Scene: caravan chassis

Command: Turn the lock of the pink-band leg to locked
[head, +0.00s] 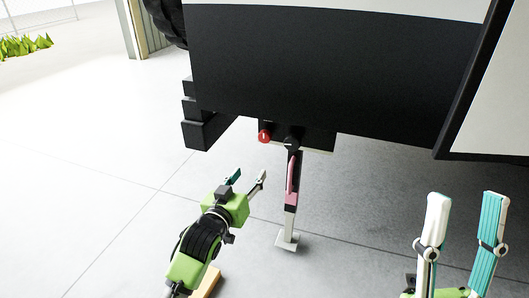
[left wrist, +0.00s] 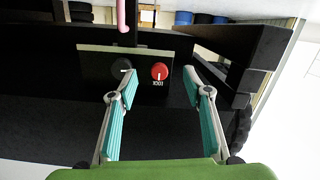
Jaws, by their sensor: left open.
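The pink-band leg (head: 291,190) stands upright under the vehicle's edge, its foot plate on the floor. A red knob (head: 264,136) with a white mark sits on a dark plate left of the leg's top; a black knob (head: 292,143) is at the leg's top. In the left wrist view, which looks inverted, the red knob (left wrist: 159,72) lies between the fingertips, with small white lettering beside it, and the black knob (left wrist: 123,66) is near the left finger. My left gripper (head: 249,176) is open and empty, short of the red knob. My right gripper (head: 463,225) is open and empty.
The dark vehicle body (head: 330,60) overhangs the leg. Black stepped blocks (head: 205,128) jut out at its left, below a tyre (head: 168,18). A wooden piece (head: 207,283) lies by my left arm. The pale floor (head: 80,170) on the left is clear.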

